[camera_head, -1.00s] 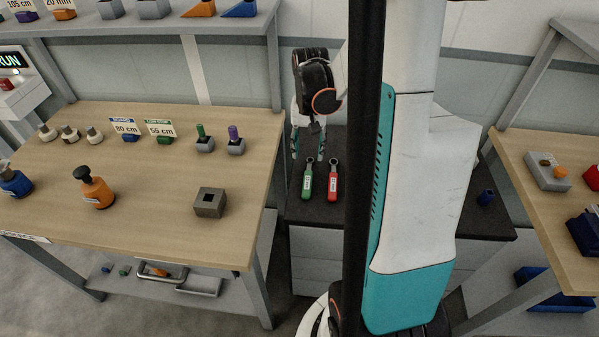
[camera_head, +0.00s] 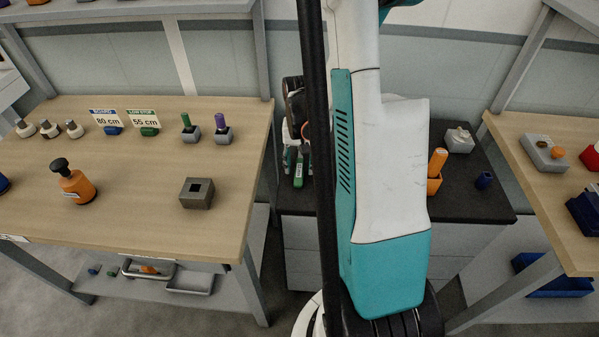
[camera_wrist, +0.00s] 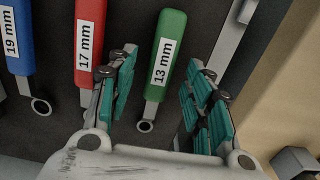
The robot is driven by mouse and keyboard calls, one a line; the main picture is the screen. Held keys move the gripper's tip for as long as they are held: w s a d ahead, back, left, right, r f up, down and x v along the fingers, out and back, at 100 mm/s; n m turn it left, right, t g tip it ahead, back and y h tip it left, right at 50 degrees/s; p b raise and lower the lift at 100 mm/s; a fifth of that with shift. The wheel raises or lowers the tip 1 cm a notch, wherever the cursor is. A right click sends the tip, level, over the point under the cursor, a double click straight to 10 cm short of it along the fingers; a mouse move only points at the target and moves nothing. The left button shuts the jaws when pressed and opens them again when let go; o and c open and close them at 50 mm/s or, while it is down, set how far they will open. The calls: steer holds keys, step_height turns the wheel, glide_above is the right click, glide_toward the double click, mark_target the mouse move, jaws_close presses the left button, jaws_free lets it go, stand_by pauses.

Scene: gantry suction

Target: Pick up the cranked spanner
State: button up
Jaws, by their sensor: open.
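Several ring-ended spanners lie on the dark worktop in the wrist view: a green one marked 13 mm (camera_wrist: 168,45), a red one marked 17 mm (camera_wrist: 88,50) and a blue one marked 19 mm (camera_wrist: 17,40). I cannot tell which of them is cranked. My gripper (camera_wrist: 163,57) is open, with the green spanner between its fingers in the picture. The ring of the green spanner points towards my wrist. Whether the fingers touch it is unclear. In the head view the green handle (camera_head: 299,172) shows just left of my column, which hides the red spanner and much of my gripper.
A wooden bench (camera_head: 120,218) with bottles, signs and a grey block (camera_head: 197,193) stands on the left. Another bench (camera_head: 560,195) is at right.

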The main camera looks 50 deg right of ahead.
steer(key=shift+f, duration=0.4)
jaws_close()
steer(key=shift+r, duration=0.15)
